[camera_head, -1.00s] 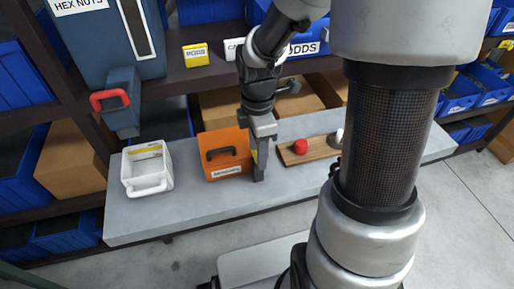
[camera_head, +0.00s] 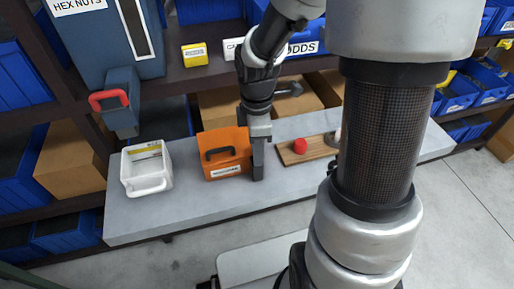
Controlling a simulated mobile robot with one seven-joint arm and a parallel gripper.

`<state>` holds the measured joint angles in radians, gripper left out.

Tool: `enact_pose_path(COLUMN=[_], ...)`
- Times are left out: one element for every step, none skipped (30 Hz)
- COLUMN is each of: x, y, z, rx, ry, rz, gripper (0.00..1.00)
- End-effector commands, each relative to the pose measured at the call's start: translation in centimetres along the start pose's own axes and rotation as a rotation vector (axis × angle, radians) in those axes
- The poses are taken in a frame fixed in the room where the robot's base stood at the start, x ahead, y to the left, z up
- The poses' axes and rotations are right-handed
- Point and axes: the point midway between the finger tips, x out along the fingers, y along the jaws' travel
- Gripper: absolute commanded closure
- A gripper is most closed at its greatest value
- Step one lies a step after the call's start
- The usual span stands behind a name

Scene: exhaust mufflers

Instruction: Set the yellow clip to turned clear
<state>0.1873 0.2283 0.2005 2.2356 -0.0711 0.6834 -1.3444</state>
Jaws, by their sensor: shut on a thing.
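An orange box (camera_head: 225,141) with a black handle and a white label stands on the grey bench, left of centre. My gripper (camera_head: 258,172) points down at the box's right edge, with its fingers close together. It appears shut on the yellow clip at that edge. The clip itself is hidden behind the fingers now, so I cannot see which way it is turned.
A white open bin (camera_head: 147,186) stands left of the orange box on the bench (camera_head: 200,210). A wooden board (camera_head: 304,152) with a red knob (camera_head: 300,146) lies to the right. A blue hopper (camera_head: 120,95) with a red handle hangs at the upper left. The bench front is clear.

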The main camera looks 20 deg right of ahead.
Motion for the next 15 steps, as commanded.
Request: enact_pose_path(x=[-0.12,-0.12,-0.12,-0.12,-0.12,-0.12,-0.12,-0.12,-0.11,-0.11,-0.11,-0.11,-0.10,-0.10,-0.10], y=[0.02,0.01,0.01,0.01,0.01,0.01,0.01,0.01,0.01,0.01,0.01,0.01,0.01,0.02,0.02], z=[0.01,0.00,-0.02,-0.02,-0.01,0.01,0.02,0.03,0.00,-0.01,-0.02,-0.01,0.01,0.02,0.01], rx=[0.037,0.061,0.096,0.124,0.152,0.191,0.220,0.249,0.286,0.315,0.344,0.382,0.412,0.441,0.478], ry=[-0.001,-0.001,-0.001,-0.001,-0.001,-0.001,-0.001,-0.001,-0.001,-0.001,-0.001,-0.001,-0.001,-0.001,-0.001], rz=[0.000,0.000,0.000,0.000,0.000,0.000,0.000,0.000,0.000,0.000,0.000,0.000,0.000,0.000,0.000], gripper=[0.96,0.96,0.96,0.96,0.96,0.96,0.96,0.96,0.96,0.96,0.96,0.96,0.96,0.96,0.96])
